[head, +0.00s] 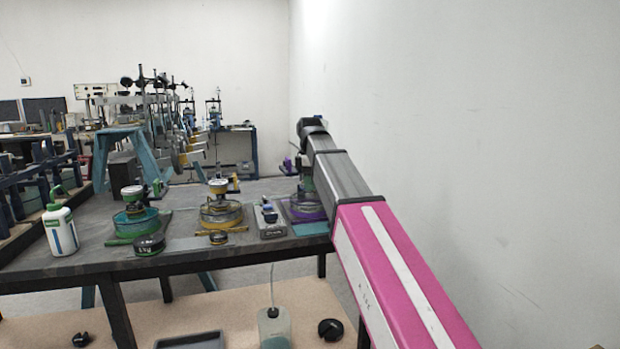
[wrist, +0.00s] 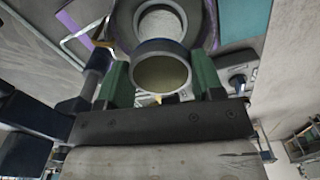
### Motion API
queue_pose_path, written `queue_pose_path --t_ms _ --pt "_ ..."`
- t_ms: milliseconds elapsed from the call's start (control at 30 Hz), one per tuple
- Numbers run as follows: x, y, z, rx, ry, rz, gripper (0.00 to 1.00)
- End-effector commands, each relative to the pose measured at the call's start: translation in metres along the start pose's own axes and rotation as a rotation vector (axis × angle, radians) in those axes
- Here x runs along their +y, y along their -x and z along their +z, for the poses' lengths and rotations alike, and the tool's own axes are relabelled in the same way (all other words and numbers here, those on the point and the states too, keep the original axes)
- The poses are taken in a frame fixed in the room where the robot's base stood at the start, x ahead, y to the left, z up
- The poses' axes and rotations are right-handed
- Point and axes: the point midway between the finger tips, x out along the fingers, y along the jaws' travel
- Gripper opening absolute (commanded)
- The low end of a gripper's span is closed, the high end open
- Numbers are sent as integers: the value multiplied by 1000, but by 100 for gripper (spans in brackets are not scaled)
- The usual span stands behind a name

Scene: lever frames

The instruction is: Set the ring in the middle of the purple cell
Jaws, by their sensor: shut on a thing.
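The purple cell (head: 306,209) stands at the right end of the dark table, partly hidden behind my arm. It has a purple base and a clear round wall. My gripper (wrist: 161,80) shows in the wrist view, its green fingers shut on the sides of the ring (wrist: 162,74). The ring is a short, hollow tube with a dark blue outer face and an olive inside. Just beyond it is a round grey part with a pale ribbed middle, and a purple edge (wrist: 72,20) shows at upper left. I cannot tell whether the ring touches the part beyond.
A yellow cell (head: 221,214) and a green cell (head: 136,225) stand to the left. A small grey box (head: 270,220) sits close beside the purple cell. A white bottle (head: 60,228) stands at the table's left. A plain wall is close on the right.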

Motion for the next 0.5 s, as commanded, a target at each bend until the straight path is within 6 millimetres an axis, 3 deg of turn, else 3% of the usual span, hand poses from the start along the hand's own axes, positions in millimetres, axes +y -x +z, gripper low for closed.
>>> queue_pose_path --t_ms 500 --pt "0 -36 0 0 0 0 32"
